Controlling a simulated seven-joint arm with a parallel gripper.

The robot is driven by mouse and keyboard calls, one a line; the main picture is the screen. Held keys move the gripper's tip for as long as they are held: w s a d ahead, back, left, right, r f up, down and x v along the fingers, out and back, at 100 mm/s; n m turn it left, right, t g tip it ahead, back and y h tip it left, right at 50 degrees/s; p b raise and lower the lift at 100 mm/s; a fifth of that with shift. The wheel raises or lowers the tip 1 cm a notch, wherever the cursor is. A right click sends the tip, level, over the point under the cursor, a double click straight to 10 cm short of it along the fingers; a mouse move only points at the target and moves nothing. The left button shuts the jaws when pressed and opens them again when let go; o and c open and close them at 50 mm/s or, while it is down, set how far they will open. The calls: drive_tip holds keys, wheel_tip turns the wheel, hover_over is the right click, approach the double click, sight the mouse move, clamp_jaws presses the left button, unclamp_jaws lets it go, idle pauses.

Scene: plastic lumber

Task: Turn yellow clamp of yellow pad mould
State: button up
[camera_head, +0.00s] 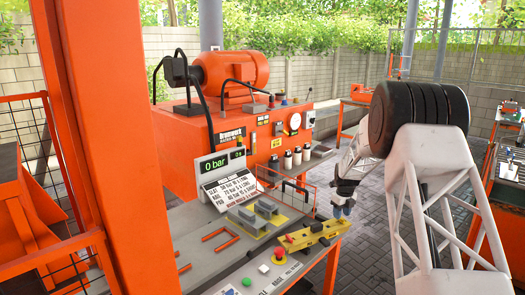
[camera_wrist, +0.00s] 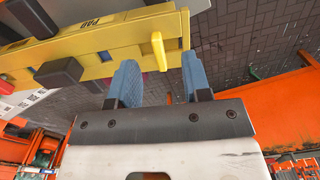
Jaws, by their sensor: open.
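The yellow pad mould (camera_head: 300,240) is a long bar with dark knobs on the bench's right part. In the wrist view the mould (camera_wrist: 110,40), marked PAD, crosses the upper left. Its yellow clamp (camera_wrist: 158,50) is a small lever at the mould's right end. My gripper (camera_wrist: 158,64) has two blue fingers, spread apart, with nothing held. In the wrist view the clamp's rounded end appears in the gap between the fingertips; I cannot tell its depth or any contact. In the head view my gripper (camera_head: 341,209) is just above the mould's right end.
Grey mould blocks (camera_head: 255,217) lie on the bench left of the mould. A red button (camera_head: 280,253) and a green button (camera_head: 263,269) are in front. A display (camera_head: 218,163) reads 0 bar. An orange press unit (camera_head: 235,125) stands behind. Paved floor lies right of the bench.

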drive_tip(key=shift+r, duration=2.4)
drive_tip(key=shift+s+a+r, duration=0.15)
drive_tip(key=shift+s+r, duration=0.1)
drive_tip(key=shift+r, duration=0.15)
drive_tip(key=s+a+r+n, duration=0.3)
drive_tip(key=s+r+n, duration=0.3)
drive_tip(key=s, duration=0.4)
drive_tip(key=s+a+r+n+t, duration=0.1)
drive_tip(key=s+a+r+n, duration=0.3)
drive_tip(key=s+r, duration=0.45)
drive_tip(key=s+a+r+n, duration=0.3)
drive_tip(key=s+r+n, duration=0.3)
drive_tip(key=s, duration=0.6)
drive_tip(key=s+a+f+n, duration=0.1)
drive_tip(key=s+n, duration=0.6)
drive_tip(key=s, duration=0.9)
drive_tip(key=s+a+f+n+t, duration=0.1)
drive_tip(key=s+a+n, duration=0.2)
drive_tip(key=s+n, duration=0.4)
drive_tip(key=s, duration=0.9)
drive_tip(key=shift+s+a+f+n+t, duration=0.2)
drive_tip(key=shift+a+f+n+t, duration=0.1)
drive_tip(key=shift+a, duration=0.1)
